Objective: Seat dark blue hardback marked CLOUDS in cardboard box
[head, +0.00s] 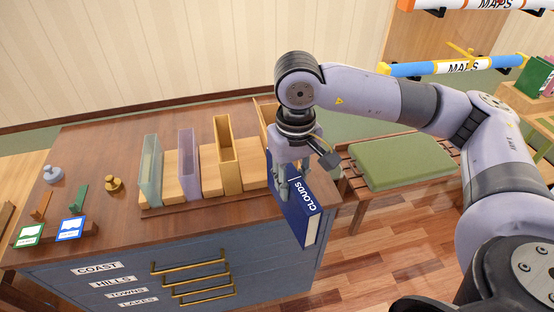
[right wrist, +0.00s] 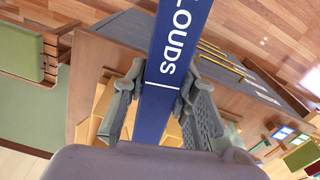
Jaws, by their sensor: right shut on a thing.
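The dark blue hardback marked CLOUDS (head: 305,212) is in my right gripper (head: 281,188), spine showing, tilted, in front of the right end of the cabinet top. In the right wrist view the hardback (right wrist: 172,70) runs between the two fingers of the right gripper (right wrist: 163,95), which are shut on it. A tan upright holder (head: 263,113), which looks like the cardboard box, stands at the right end of the row, mostly hidden behind my right wrist and gripper. The book appears outside it. My left gripper is not in view.
Pale green (head: 151,170), purple (head: 189,165) and yellow (head: 229,155) upright holders stand left of the tan one on the cabinet top (head: 110,140). Small knobs and cards lie at the far left. A green-cushioned bench (head: 400,160) stands to the right.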

